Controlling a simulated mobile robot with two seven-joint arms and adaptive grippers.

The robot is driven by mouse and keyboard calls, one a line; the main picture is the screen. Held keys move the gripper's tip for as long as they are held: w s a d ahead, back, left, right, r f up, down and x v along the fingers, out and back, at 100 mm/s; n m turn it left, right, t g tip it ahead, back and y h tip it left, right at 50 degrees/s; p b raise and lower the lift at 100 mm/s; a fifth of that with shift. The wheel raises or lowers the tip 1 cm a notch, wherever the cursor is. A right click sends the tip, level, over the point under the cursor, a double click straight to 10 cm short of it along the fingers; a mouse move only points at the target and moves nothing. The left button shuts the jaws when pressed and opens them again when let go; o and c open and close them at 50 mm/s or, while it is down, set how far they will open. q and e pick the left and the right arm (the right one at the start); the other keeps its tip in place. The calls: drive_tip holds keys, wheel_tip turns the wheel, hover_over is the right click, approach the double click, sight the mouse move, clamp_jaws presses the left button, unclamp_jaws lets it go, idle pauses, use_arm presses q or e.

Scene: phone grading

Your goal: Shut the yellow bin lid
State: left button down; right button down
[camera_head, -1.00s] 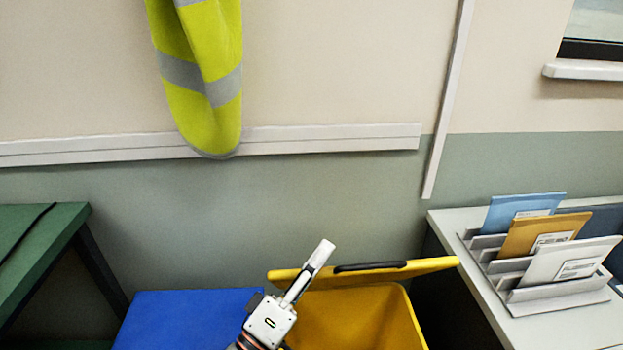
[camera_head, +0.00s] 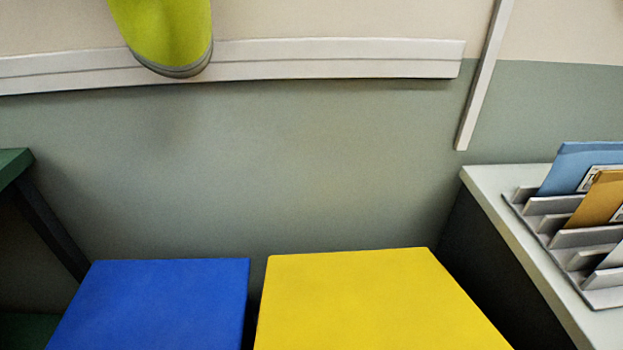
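The yellow bin's lid (camera_head: 375,305) lies flat as a plain yellow top in the camera_head view, at the bottom middle-right. No opening into the bin shows. Its front part is cut off by the lower edge of the picture. Neither of my grippers is in view.
A blue bin top (camera_head: 160,302) lies flat just left of the yellow one, with a narrow gap between. A pale desk (camera_head: 500,200) with a rack of envelopes (camera_head: 570,235) stands at the right. A green table (camera_head: 14,163) is at the left edge. The wall is behind.

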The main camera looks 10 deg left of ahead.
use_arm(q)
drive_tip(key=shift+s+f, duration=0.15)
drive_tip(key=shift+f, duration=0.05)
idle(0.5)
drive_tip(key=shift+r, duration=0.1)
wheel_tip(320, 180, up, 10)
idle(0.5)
